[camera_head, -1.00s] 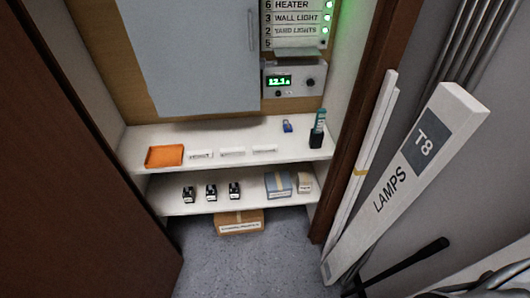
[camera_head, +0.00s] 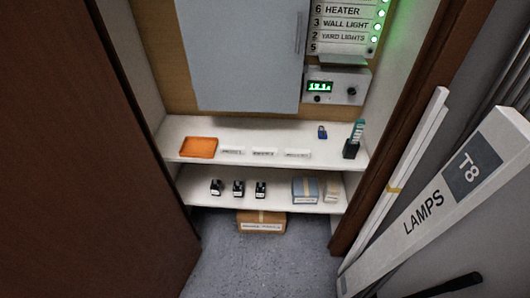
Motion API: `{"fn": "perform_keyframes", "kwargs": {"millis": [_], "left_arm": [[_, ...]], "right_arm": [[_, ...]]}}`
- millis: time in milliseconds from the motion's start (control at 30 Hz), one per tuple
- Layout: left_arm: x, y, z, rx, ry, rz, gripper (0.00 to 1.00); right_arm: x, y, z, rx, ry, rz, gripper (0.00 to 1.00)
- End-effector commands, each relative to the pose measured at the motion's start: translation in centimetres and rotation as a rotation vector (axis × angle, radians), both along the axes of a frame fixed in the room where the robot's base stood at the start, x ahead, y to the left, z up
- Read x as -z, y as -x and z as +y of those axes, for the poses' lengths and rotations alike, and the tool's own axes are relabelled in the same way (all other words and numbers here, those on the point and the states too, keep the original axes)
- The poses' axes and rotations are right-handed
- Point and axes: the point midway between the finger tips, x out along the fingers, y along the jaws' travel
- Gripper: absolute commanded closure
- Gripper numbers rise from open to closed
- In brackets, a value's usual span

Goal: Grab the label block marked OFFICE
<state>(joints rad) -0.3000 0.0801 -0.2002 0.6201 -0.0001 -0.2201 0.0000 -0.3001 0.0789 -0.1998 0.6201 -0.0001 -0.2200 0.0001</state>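Several small white label blocks stand in a row on the upper shelf (camera_head: 340,160): a left one (camera_head: 232,151), a middle one (camera_head: 265,153) and a right one (camera_head: 297,154). Each bears dark lettering too small to read, so I cannot tell which one says OFFICE. They are apart from each other, just right of an orange tray (camera_head: 199,147). Neither of my grippers shows in the head view.
Black devices (camera_head: 238,188), a blue-grey box (camera_head: 305,190) and a pale box (camera_head: 332,190) sit on the lower shelf. A cardboard box (camera_head: 262,222) is on the floor. A LAMPS carton (camera_head: 425,215) leans at right; a brown door (camera_head: 80,150) stands left.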

Motion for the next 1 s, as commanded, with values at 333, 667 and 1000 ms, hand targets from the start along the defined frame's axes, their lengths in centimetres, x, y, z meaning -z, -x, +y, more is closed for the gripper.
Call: {"fn": "perform_keyframes", "kwargs": {"millis": [333, 667, 1000], "left_arm": [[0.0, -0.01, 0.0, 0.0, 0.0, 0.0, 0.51], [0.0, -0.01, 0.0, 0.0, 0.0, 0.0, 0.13], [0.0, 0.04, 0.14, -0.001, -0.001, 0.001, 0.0]], "right_arm": [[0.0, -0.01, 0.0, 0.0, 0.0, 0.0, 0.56], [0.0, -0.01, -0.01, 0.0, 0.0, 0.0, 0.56], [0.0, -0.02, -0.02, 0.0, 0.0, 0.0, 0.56]]}}
